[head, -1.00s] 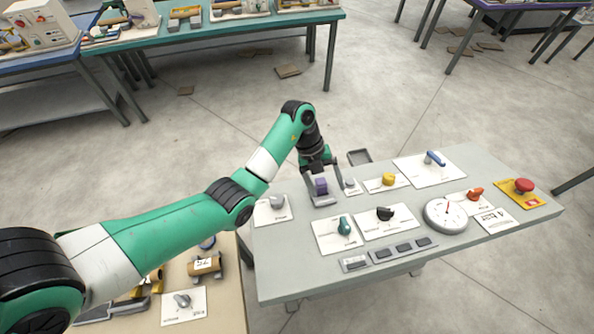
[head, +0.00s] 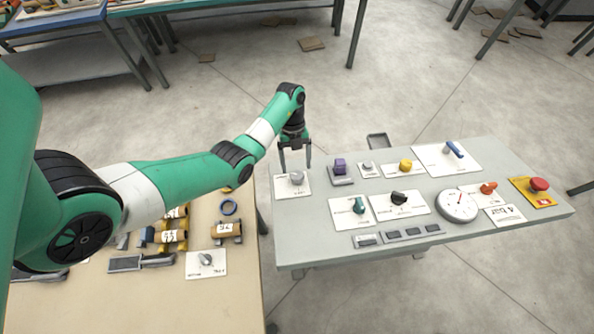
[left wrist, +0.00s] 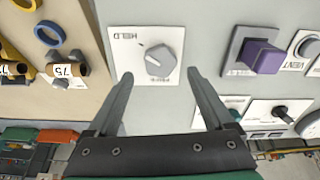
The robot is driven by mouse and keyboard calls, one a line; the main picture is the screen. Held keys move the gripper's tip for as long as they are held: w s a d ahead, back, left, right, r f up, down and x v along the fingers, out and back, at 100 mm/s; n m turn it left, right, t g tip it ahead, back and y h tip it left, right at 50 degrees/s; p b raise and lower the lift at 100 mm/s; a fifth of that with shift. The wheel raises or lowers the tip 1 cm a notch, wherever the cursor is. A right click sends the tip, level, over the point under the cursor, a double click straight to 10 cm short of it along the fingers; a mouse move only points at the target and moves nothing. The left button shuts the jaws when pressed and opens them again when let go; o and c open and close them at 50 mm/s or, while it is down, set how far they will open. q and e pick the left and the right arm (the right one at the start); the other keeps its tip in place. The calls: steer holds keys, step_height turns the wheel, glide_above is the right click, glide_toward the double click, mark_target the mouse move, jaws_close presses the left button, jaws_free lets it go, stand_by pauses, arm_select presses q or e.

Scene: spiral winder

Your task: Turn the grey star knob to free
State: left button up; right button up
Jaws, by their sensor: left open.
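The grey star knob (head: 297,179) sits on a white plate at the left end of the grey panel table. In the left wrist view the knob (left wrist: 161,61) shows with an upside-down HELD label at upper left of its plate and a second small label just below the knob. A pale mark on the knob faces upper left, toward the HELD side. My left gripper (head: 295,163) is open and empty, pointing down at the knob. In the left wrist view its fingertips (left wrist: 160,75) lie either side of the knob's lower part, apart from it. My right gripper is not in view.
A purple square knob (head: 340,167) stands just right of the plate. A teal knob (head: 359,205), black knob (head: 399,198), yellow knob (head: 405,166) and gauge (head: 457,206) are further right. A wooden table (head: 235,300) with another grey knob (head: 207,259) adjoins at left.

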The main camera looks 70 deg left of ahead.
mark_target(297, 176)
arm_select(q)
steer(key=shift+x, duration=1.95)
jaws_close()
